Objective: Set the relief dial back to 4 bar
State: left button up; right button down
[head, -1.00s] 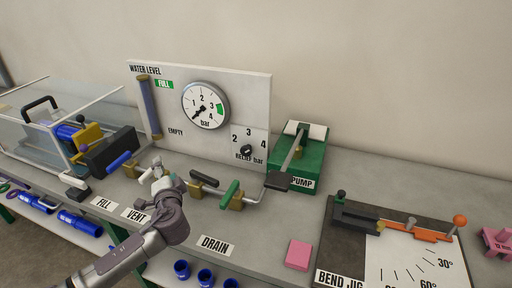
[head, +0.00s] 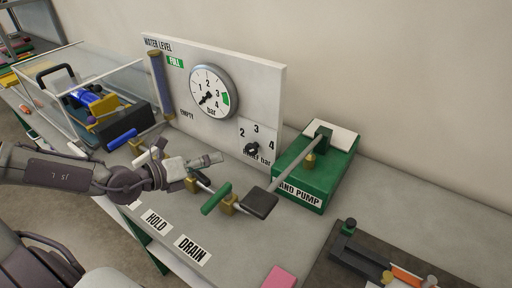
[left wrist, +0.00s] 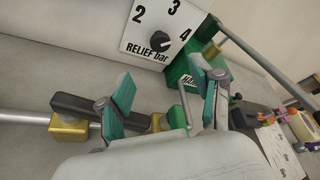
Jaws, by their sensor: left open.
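The relief dial (head: 251,149) is a small black knob on the lower right of the white panel (head: 265,95), with 2, 3 and 4 printed around it. Its pointer is too small to read surely. It also shows in the left wrist view (left wrist: 160,41), at the top, ahead of the fingers. My left gripper (head: 188,157) is open and empty, in front of the panel and to the left of the dial, apart from it. Its teal-padded fingers (left wrist: 165,88) show spread in the left wrist view. My right gripper is not in view.
A green-handled valve (head: 216,198) and other brass valves stand on the bench below the panel. The green hand pump (head: 305,175) is right of the dial, its lever (head: 291,173) reaching forward. The gauge (head: 213,92) is above. A clear tank stands left.

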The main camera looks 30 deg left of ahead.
pick_arm(q)
jog(key=w, duration=0.1)
jog(key=p, duration=0.5)
send_near(249, 149)
jog(key=w+d, duration=0.1)
jog(key=w, duration=0.2)
jog(key=p+x, duration=0.1)
jog(key=x, duration=0.1)
jog(key=p+x, duration=0.1)
jog(key=x, duration=0.2)
jog(key=shift+d+f, duration=0.15)
jog(key=shift+f, duration=0.3)
jog(key=shift+w+d+f, duration=0.2)
jog(key=shift+w+f, duration=0.1)
jog(key=shift+w, duration=0.2)
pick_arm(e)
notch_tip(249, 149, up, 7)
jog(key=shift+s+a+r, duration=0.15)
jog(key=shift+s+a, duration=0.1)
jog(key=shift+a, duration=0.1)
